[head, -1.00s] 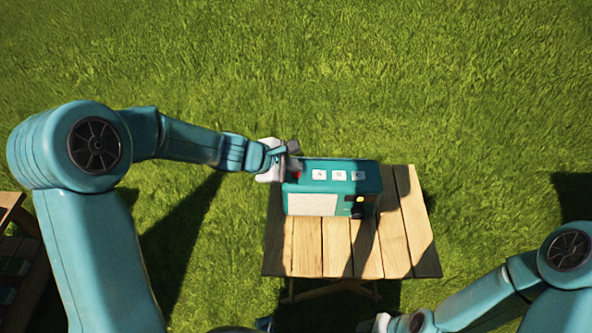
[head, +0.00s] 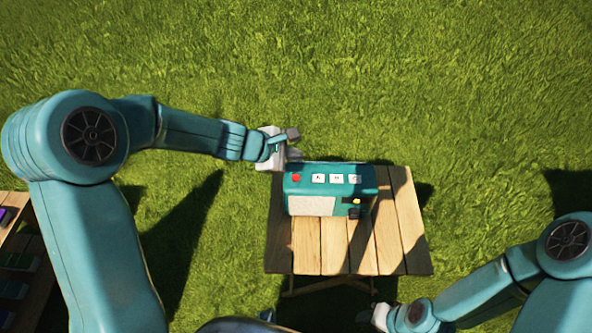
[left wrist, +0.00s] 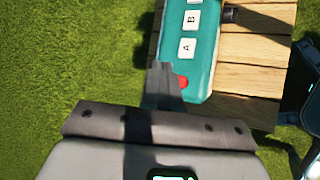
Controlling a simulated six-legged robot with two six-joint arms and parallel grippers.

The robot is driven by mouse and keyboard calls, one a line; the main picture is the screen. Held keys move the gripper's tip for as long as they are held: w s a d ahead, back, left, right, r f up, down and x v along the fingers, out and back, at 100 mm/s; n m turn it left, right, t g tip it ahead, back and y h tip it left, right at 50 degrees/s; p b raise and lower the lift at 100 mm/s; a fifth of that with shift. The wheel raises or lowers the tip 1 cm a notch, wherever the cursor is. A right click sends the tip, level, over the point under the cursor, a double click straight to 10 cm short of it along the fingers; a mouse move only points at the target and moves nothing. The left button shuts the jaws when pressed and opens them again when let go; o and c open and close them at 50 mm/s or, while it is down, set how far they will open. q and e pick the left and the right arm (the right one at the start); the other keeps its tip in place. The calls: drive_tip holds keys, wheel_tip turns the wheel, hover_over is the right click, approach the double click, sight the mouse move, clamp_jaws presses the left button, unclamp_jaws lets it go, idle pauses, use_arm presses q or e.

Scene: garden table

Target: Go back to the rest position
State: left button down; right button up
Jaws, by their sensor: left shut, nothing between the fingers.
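My left gripper (head: 291,144) is shut and empty, just above and left of the teal box in the head view. In the left wrist view its shut fingers (left wrist: 165,85) show in front of the box's end, close to the red button. The teal box (head: 288,188) stands on the wooden table, with a red button (head: 296,178), white lettered buttons (head: 337,178) and a pale front panel (head: 312,206). My right gripper (head: 380,316) is at the bottom edge, low and partly cut off; its fingers cannot be made out.
The slatted wooden table (head: 334,260) is bare in front of the box. A second wooden stand (head: 28,240) with coloured items is at the left edge, partly behind my left arm. Open grass surrounds the table.

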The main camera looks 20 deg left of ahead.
use_arm(q)
drive_tip(key=shift+f, duration=0.1)
idle(0.3)
drive_tip(key=shift+s+d+f+g+p, duration=0.3)
drive_tip(key=shift+s+f+p, duration=0.15)
drive_tip(key=shift+p, duration=0.2)
drive_tip(key=shift+s+d+f+g+p, duration=0.2)
drive_tip(key=shift+s+f+g+p, duration=0.15)
drive_tip(key=shift+p, duration=0.25)
drive_tip(key=s+d+f+m+g+p, duration=0.1)
drive_tip(key=s+f+m, duration=0.3)
drive_tip(key=s, duration=0.4)
drive_tip(key=s+d+f+m+g+y+p, duration=0.1)
drive_tip(key=s+f+m+g+p, duration=0.1)
drive_tip(key=s+f+m, duration=0.3)
drive_tip(key=s+d+f+m+g+p, duration=0.1)
drive_tip(key=s+f+m, duration=0.3)
drive_tip(key=s+m, duration=0.4)
drive_tip(key=s+g, duration=0.1)
drive_tip(key=s, duration=0.3)
drive_tip(key=shift+d+f+y+p, duration=0.3)
drive_tip(key=shift+d+p, duration=0.05)
drive_tip(key=shift+p, duration=0.05)
